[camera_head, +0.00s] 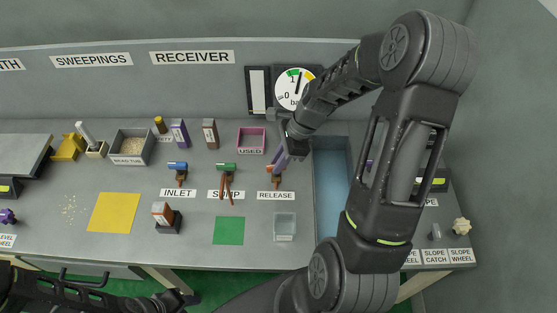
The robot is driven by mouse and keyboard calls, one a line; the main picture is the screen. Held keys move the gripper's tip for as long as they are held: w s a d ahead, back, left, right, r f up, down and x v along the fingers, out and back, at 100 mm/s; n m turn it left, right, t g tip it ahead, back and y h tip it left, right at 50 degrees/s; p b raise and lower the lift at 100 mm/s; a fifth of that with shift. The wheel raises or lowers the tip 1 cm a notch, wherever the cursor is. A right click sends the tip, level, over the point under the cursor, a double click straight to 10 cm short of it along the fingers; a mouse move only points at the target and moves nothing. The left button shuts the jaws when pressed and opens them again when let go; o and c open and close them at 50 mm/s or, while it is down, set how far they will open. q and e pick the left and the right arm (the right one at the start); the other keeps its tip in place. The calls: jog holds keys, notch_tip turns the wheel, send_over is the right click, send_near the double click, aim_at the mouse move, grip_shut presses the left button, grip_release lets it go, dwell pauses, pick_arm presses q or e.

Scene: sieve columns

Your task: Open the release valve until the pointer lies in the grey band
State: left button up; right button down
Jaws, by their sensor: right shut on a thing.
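The release valve (276,170) stands behind its RELEASE label, with a purple lever raised at an upward slant. My right gripper (284,152) reaches down from the right and is shut on this lever; its fingertips are small and partly hidden by its own wrist. The round pressure gauge (286,104) is on the back wall, partly covered by my right arm. Its black pointer (298,87) points up, slightly right, near the green band (292,73); a yellow band lies to the right. I cannot make out a grey band. My left arm is at the lower left; its gripper (180,300) is unclear.
The blue-handled inlet valve (178,167) and green-handled sump valve (227,168) stand left of the release valve. A pink USED tray (251,129) is behind. A clear container (285,238) stands in front. A blue basin (330,190) is to the right.

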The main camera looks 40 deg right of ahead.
jog(key=n+g+p, duration=0.1)
jog(key=n, duration=0.2)
jog(key=shift+w+y, duration=0.15)
jog(key=shift+y, duration=0.15)
jog(key=n+g, duration=0.1)
jog(key=n, duration=0.3)
jog(key=shift+w+g, duration=0.1)
jog(key=shift+g, duration=0.3)
jog(key=n+g, duration=0.1)
jog(key=n, duration=0.2)
jog(key=shift+w+a+n+p, duration=0.1)
jog(key=shift+n+p, duration=0.2)
jog(key=shift+n, duration=0.1)
jog(key=shift+n+g+h, duration=0.4)
jog(key=shift+n+g, duration=0.05)
jog(key=shift+n, duration=0.65)
jog(key=shift+n+g+h, duration=0.4)
jog(key=shift+n+g, duration=0.05)
jog(key=shift+n, duration=0.65)
jog(key=c, duration=1.4)
grip_release()
